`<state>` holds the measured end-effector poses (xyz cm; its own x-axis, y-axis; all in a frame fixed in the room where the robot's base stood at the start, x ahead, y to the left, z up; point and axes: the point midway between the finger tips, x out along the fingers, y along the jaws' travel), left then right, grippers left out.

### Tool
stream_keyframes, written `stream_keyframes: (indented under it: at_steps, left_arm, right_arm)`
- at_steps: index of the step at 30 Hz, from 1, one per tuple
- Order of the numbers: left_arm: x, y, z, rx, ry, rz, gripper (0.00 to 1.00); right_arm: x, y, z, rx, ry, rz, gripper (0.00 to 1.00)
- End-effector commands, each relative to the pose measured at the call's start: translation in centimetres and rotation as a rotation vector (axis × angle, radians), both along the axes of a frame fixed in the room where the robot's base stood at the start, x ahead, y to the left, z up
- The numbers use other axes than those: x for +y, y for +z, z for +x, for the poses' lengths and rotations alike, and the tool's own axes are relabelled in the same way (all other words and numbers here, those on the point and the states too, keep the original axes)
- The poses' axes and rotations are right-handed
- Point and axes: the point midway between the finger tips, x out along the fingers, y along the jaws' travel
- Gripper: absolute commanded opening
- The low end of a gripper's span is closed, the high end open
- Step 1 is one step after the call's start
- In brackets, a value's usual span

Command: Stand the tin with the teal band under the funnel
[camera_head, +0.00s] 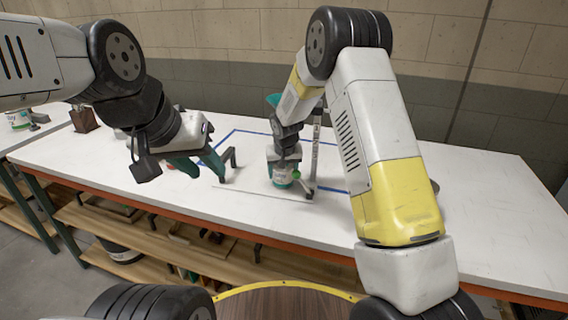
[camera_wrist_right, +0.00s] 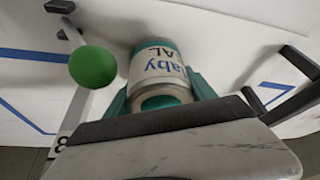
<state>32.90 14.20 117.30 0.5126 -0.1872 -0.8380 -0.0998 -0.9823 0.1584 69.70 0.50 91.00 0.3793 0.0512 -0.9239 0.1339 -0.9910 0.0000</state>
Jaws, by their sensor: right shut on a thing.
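The tin with the teal band (camera_head: 283,178) stands upright, or nearly so, low over the white table by the stand. Its white label and teal band also show in the right wrist view (camera_wrist_right: 157,68). My right gripper (camera_wrist_right: 160,97) is shut on the tin, with a teal finger on each side. A teal piece, likely the funnel (camera_head: 273,100), shows above, mostly hidden behind my right arm. I cannot tell whether the tin is directly under it or touching the surface. My left gripper (camera_head: 198,165) is open and empty, left of the tin, its teal fingers apart.
A black bracket (camera_head: 229,160) stands to the left.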

Motion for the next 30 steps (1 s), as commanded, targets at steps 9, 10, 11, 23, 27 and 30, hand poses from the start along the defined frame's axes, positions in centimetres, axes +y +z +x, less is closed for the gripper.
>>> stream_keyframes:
  at_steps: [9,10,11,23,27,30]
  left_arm:
    - [0.0,0.0,0.0,0.000,0.000,0.000,0.36]
    - [0.0,0.0,0.0,0.000,0.000,0.000,0.36]
    - [0.0,0.0,0.0,0.000,0.000,0.000,0.36]
    - [0.0,0.0,0.0,0.000,0.000,0.000,0.36]
    - [0.0,0.0,0.0,0.000,0.000,0.000,0.36]
    - [0.0,0.0,0.0,0.000,0.000,0.000,0.36]
  right_arm:
    - [0.0,-0.2,0.0,0.000,0.000,0.000,0.86]
    - [0.0,-0.2,0.0,0.000,0.000,0.000,0.86]
    - [0.0,-0.2,0.0,0.000,-0.001,0.000,0.86]
    - [-0.1,2.8,-1.0,-0.004,-0.001,0.002,0.86]
    - [-0.3,5.7,-2.2,-0.004,-0.001,0.002,0.86]
    - [-0.4,7.7,-3.0,-0.004,-0.001,0.002,0.86]
